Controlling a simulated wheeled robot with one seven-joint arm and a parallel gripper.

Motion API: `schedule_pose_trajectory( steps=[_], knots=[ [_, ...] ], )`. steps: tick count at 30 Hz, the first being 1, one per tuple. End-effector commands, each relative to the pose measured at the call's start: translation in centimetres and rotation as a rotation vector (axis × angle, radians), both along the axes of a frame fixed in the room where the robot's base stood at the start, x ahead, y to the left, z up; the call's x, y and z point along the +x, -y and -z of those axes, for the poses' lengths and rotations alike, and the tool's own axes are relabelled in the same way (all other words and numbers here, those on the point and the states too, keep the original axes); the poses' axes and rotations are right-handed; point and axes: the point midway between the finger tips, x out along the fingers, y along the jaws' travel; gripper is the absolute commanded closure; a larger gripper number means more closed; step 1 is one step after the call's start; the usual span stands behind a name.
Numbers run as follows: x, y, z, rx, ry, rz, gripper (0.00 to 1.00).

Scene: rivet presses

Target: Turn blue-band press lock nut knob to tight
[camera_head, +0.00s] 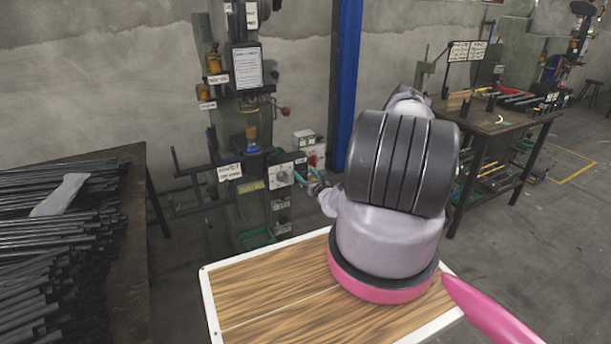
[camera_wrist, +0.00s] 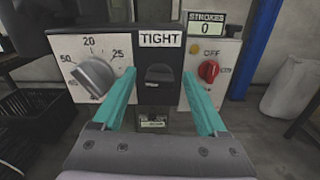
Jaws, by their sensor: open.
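A black knob (camera_wrist: 159,76) sits on a black panel under a label reading TIGHT, in the middle of the wrist view. Its grip ridge looks roughly horizontal. My gripper (camera_wrist: 160,73) is open, with one teal finger on each side of the knob in the picture; contact cannot be told. The press (camera_head: 240,105) stands against the wall in the head view, with a small blue part (camera_head: 251,132) on its column. My gripper (camera_head: 303,178) also shows there, at the right side of the press's control boxes. The knob is too small to make out in the head view.
A grey dial (camera_wrist: 92,76) with numbers is close left of the knob. A red switch (camera_wrist: 208,71) marked OFF and a STROKES counter reading 0 (camera_wrist: 206,24) are on the right. A blue post (camera_head: 347,80) stands beside the press. A table with dark rods (camera_head: 140,210) is at left.

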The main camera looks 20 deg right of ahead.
Motion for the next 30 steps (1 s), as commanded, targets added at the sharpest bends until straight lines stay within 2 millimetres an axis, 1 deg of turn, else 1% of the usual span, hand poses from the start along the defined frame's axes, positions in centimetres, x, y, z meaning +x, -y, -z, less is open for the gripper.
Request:
schedule_pose_trajectory(
  steps=[2, 3, 5, 6, 8, 14, 20, 26, 30],
  knots=[
    [-0.02, 0.00, 0.00, 0.000, 0.000, 0.000, 0.25],
    [-0.02, 0.00, 0.00, 0.000, 0.000, 0.000, 0.40],
    [-0.02, 0.00, 0.00, 0.000, 0.000, 0.000, 0.63],
    [-0.03, 0.00, 0.00, 0.000, 0.000, 0.000, 0.79],
    [-0.03, 0.00, 0.00, 0.000, 0.000, 0.000, 1.00],
    [-0.04, 0.00, -0.01, 0.007, 0.000, 0.000, 1.00],
    [-0.04, 0.02, -0.01, 0.062, -0.002, -0.001, 1.00],
    [-0.03, 0.08, 0.00, 0.191, -0.005, -0.001, 1.00],
    [-0.03, 0.15, 0.02, 0.315, -0.011, -0.001, 1.00]
  ],
)
